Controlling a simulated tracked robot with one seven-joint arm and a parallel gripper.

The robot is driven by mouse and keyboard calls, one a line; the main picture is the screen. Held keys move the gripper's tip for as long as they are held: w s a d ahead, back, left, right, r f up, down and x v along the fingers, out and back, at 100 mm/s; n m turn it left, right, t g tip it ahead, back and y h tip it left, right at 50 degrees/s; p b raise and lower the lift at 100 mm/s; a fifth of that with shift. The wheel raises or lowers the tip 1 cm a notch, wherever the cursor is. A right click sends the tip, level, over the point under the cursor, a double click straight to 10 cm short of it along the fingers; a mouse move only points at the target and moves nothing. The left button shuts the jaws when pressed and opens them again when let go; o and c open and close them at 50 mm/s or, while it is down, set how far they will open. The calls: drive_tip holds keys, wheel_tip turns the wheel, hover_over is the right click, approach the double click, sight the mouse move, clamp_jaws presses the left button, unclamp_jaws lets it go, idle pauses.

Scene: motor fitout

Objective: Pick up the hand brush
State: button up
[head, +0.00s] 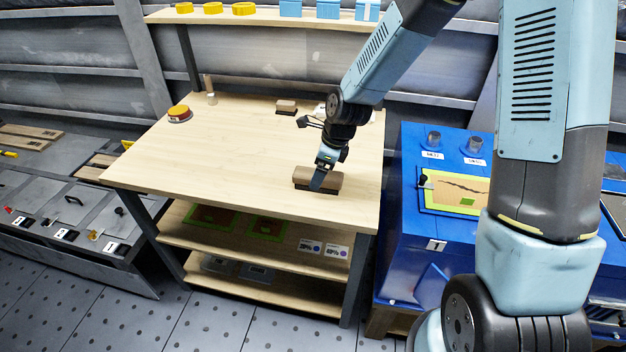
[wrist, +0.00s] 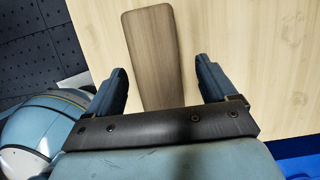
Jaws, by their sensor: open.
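The hand brush (head: 322,180) lies on the light wooden workbench (head: 240,140), near its front right edge. It has a brown wooden top and a dark underside. In the wrist view the brush (wrist: 152,50) shows as a long brown block running away between the fingers. My gripper (head: 320,180) is at the brush, pointing down, with its fingers spread. In the wrist view my gripper (wrist: 163,85) has one finger on either side of the brush, with gaps between. The near end of the brush is hidden behind the gripper body.
A red and yellow button (head: 179,114) is at the bench's left. A small brown block (head: 286,107) sits at the back. A blue cabinet (head: 400,240) stands right of the bench. A shelf (head: 265,17) with yellow rings and blue boxes runs above. The bench's middle is clear.

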drive_tip(key=shift+x, duration=0.85)
drive_tip(key=shift+c, duration=0.5)
drive_tip(key=c, duration=1)
